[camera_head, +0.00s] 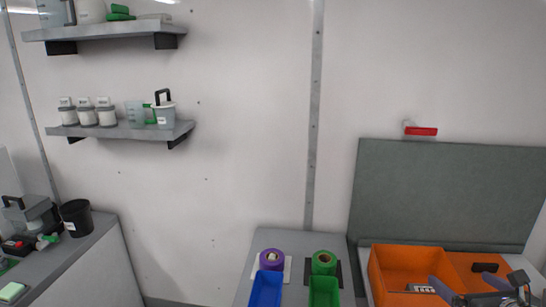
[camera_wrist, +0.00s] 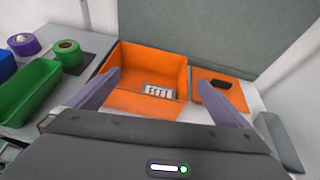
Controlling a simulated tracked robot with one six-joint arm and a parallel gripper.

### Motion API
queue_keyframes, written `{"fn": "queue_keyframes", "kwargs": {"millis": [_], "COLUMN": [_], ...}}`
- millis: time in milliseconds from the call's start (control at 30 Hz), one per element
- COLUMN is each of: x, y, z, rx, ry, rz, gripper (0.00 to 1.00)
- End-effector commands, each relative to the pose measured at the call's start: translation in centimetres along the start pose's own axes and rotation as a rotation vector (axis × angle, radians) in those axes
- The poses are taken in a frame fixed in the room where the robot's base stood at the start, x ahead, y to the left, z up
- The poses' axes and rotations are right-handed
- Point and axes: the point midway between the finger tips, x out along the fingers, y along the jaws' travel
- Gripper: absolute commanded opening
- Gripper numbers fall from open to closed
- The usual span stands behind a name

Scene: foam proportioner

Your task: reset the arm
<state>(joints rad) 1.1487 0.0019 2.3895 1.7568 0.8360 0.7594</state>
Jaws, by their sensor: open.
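My gripper (camera_wrist: 168,96) shows in the wrist view with its two purple-grey fingers spread wide apart and nothing between them. It also shows at the bottom right of the head view (camera_head: 474,290), partly cut off by the frame. It is above the near side of an orange open box (camera_head: 408,262), which also fills the middle of the wrist view (camera_wrist: 125,62). A small grey-white part with several light segments (camera_wrist: 158,91) lies in the box. The rest of my arm is mostly out of view.
An orange panel with a black handle (camera_wrist: 219,85) lies right of the box. Green (camera_head: 324,291) and blue (camera_head: 266,289) bins stand left, behind them green (camera_head: 324,262) and purple (camera_head: 272,259) rolls. A grey-green board (camera_head: 440,195) rises behind. Wall shelves (camera_head: 125,131) hold containers.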

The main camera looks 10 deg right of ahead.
Motion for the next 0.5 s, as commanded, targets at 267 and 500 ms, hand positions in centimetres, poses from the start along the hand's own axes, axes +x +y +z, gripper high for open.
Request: {"fn": "queue_keyframes", "kwargs": {"millis": [267,500], "x": [0.5,-1.5], "y": [11.4,20.9], "z": [2.3,2.3], "rx": [-0.431,-0.871], "ry": [0.035,0.035], "rz": [0.262,0.499], "gripper": [1.0,1.0]}}
